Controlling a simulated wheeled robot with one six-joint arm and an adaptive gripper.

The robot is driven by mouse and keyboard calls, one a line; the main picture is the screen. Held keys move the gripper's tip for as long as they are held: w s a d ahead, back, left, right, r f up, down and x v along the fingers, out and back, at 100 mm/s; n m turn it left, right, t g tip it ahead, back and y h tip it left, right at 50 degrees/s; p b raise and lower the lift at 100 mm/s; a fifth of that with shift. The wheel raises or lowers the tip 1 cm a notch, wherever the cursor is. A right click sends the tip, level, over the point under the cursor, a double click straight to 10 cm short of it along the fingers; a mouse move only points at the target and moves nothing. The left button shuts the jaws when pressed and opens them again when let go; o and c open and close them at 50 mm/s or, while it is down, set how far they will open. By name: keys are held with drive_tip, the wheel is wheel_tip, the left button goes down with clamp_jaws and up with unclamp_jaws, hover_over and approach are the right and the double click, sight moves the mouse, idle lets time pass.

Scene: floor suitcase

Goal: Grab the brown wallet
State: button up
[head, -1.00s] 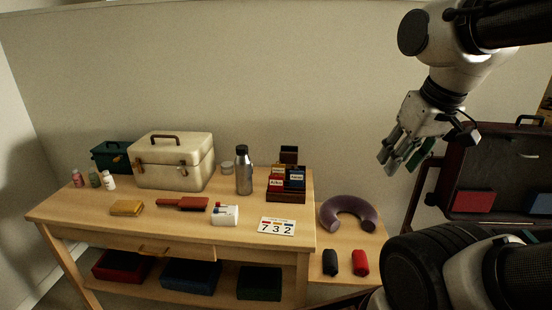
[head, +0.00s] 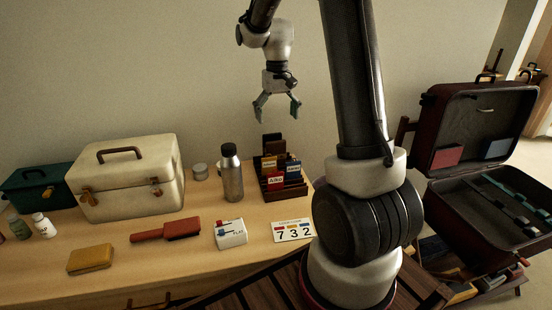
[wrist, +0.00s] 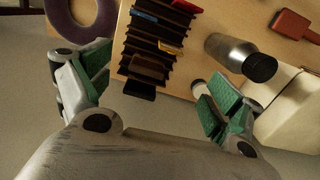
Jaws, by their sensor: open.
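A dark brown upright piece, which looks like the wallet (head: 273,143), stands at the back end of the slotted card rack (head: 285,190) on the table. In the wrist view a brown piece, apparently the same wallet (wrist: 150,68), sits at the near end of the rack (wrist: 135,35), close to a darker block (wrist: 138,90). My gripper (head: 277,112) is open and empty, pointing down above the back of the rack. In the wrist view its green-padded fingers (wrist: 155,88) are spread on either side of the rack's end, apart from the wallet.
A steel bottle (head: 232,175) and a cream case (head: 125,178) stand left of the rack. A red brush (head: 168,229), mustard pouch (head: 90,259) and number card (head: 293,230) lie in front. An open suitcase (head: 490,205) is at right.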

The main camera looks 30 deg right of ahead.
drive_tip(key=g, duration=0.1)
hover_over(276, 152)
drive_tip(key=shift+m, duration=0.3)
drive_tip(key=f, duration=0.5)
drive_tip(key=w+f, duration=0.1)
drive_tip(key=f, duration=0.2)
drive_tip(key=shift+f, duration=0.2)
drive_tip(key=f, duration=0.8)
drive_tip(key=shift+s+d+f, duration=0.1)
drive_tip(key=shift+s+d, duration=0.05)
drive_tip(key=shift+s, duration=0.2)
drive_tip(key=c, duration=1.2)
